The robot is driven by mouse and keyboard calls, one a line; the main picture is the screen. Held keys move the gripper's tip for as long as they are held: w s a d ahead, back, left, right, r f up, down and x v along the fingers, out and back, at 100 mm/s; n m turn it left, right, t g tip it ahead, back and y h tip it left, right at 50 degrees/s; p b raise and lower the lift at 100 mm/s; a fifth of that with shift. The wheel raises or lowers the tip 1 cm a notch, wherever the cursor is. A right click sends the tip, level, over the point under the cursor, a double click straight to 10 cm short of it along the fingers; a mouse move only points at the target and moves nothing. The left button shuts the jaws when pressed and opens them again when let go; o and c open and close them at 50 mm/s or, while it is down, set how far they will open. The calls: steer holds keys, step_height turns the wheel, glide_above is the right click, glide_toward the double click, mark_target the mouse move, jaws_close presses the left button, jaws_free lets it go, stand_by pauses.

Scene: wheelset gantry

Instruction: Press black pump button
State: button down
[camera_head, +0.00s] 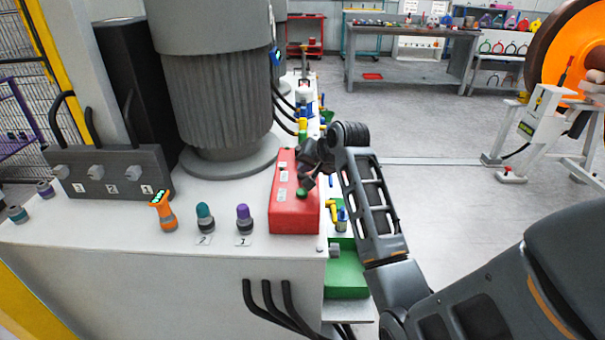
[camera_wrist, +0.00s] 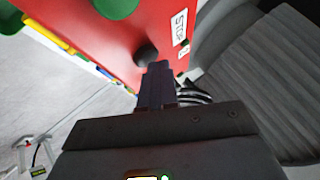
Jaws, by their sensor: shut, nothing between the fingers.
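The red control box (camera_head: 287,208) stands on the right end of the white cabinet top in the head view. It fills the upper middle of the wrist view (camera_wrist: 95,30). The black button (camera_wrist: 146,55) shows on its face in the wrist view, just beyond my fingertips; in the head view I cannot make it out behind my gripper. My gripper (camera_head: 309,168) is over the box's right side in the head view. Its fingers (camera_wrist: 157,70) are shut and empty, pointing at the black button. Whether they touch it I cannot tell. A green button (camera_head: 301,192) sits nearer the box's front.
A large grey motor (camera_head: 215,110) stands left of the box. Connectors, including a purple-topped one (camera_head: 244,215) and an orange one (camera_head: 162,215), stand along the cabinet front. Open floor lies to the right.

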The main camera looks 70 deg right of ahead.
mark_target(305, 176)
stand_by(0.5)
steer(key=shift+r+p, duration=0.75)
steer(key=shift+p, duration=0.3)
step_height(305, 176, up, 5)
steer(key=p, duration=0.5)
stand_by(0.6)
